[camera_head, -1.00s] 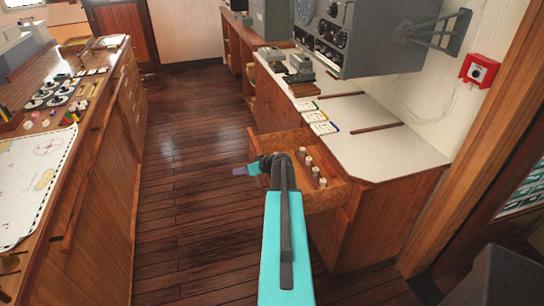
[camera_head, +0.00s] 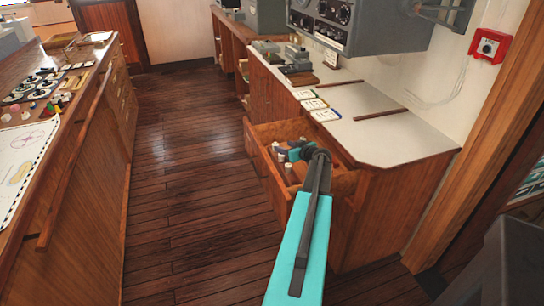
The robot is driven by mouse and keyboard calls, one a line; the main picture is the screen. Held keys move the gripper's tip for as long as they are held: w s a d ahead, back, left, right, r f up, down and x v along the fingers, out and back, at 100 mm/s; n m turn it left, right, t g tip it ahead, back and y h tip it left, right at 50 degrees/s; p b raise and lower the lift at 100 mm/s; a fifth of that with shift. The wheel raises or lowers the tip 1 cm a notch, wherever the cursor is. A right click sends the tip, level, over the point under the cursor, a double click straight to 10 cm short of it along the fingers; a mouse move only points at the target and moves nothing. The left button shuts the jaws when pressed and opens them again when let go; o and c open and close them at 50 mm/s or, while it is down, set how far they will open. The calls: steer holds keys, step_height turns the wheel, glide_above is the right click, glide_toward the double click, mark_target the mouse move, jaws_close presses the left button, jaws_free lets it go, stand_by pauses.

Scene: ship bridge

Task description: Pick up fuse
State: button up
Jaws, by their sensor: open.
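Several fuses, pale cylinders with light tops, stand in an open wooden drawer (camera_head: 255,137) under the white counter. One fuse (camera_head: 299,173) stands in the front part of the drawer, with another close to its left. More fuses are partly hidden by my arm and gripper. My gripper (camera_head: 282,154) is open at the end of the teal arm and appears over the left part of the drawer, among the fuses in the picture. Its fingers are small, and I cannot tell its height above them or whether it touches one. I see nothing held.
The white counter (camera_head: 375,135) runs behind the drawer, with cards and dark strips on it. A grey instrument cabinet (camera_head: 385,38) hangs above. A chart table (camera_head: 75,190) stands at the left. The wooden floor (camera_head: 185,190) between is clear.

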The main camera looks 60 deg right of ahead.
mark_target(276, 144)
steer(key=shift+h, duration=0.3)
steer(key=f+b, duration=0.1)
steer(key=s+d+f, duration=0.1)
steer(key=d+f+b, duration=0.1)
steer(key=shift+s+b, duration=0.3)
steer(key=shift+b, duration=0.05)
steer(key=shift+w, duration=0.2)
steer(key=shift+w+d+f+p, duration=0.15)
steer(key=shift+w+d+p, duration=0.15)
steer(key=shift+w, duration=0.2)
steer(key=p+x, duration=0.1)
steer(key=x, duration=0.5)
steer(key=shift+w+d+f+p, duration=0.15)
steer(key=shift+w+p, duration=0.1)
steer(key=shift+p, duration=0.1)
steer(key=shift+w+d+f, duration=0.1)
steer(key=shift+w+f, duration=0.1)
steer(key=shift+w, duration=0.05)
steer(key=shift+p+x, duration=1)
steer(key=shift+x, duration=0.55)
steer(key=shift+p+x, duration=0.3)
steer(key=shift+x, duration=0.75)
